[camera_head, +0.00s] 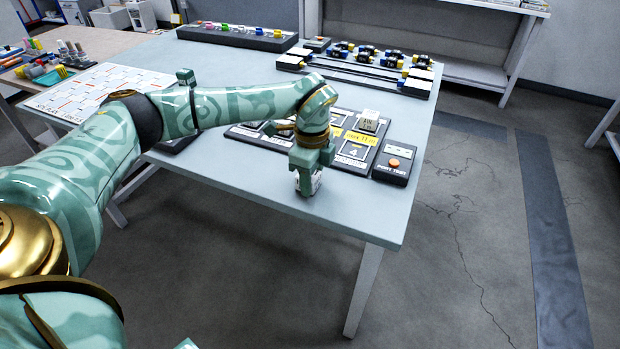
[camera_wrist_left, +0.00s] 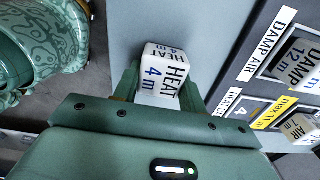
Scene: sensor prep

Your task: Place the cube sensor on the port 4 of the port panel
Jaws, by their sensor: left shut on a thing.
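A white cube sensor (camera_wrist_left: 162,72) with the label HEAT 4 m is held between the fingers of my left gripper (camera_wrist_left: 160,95). In the head view the gripper (camera_head: 308,180) points down at the near side of the table, with the cube (camera_head: 307,187) at its tips; the cube's height above the table is hard to tell. The dark port panel (camera_head: 349,161) lies just behind and to the right of the cube, partly covered by my arm. In the wrist view the panel (camera_wrist_left: 226,87) is to the right, apart from the cube.
A white cube (camera_head: 368,119) stands on the panel beside a yellow label. A port test box (camera_head: 393,165) with an orange button sits at its right. A sensor rack (camera_head: 360,72) and a long strip of coloured parts (camera_head: 240,38) lie farther back. Bare table (camera_head: 370,215) is in front.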

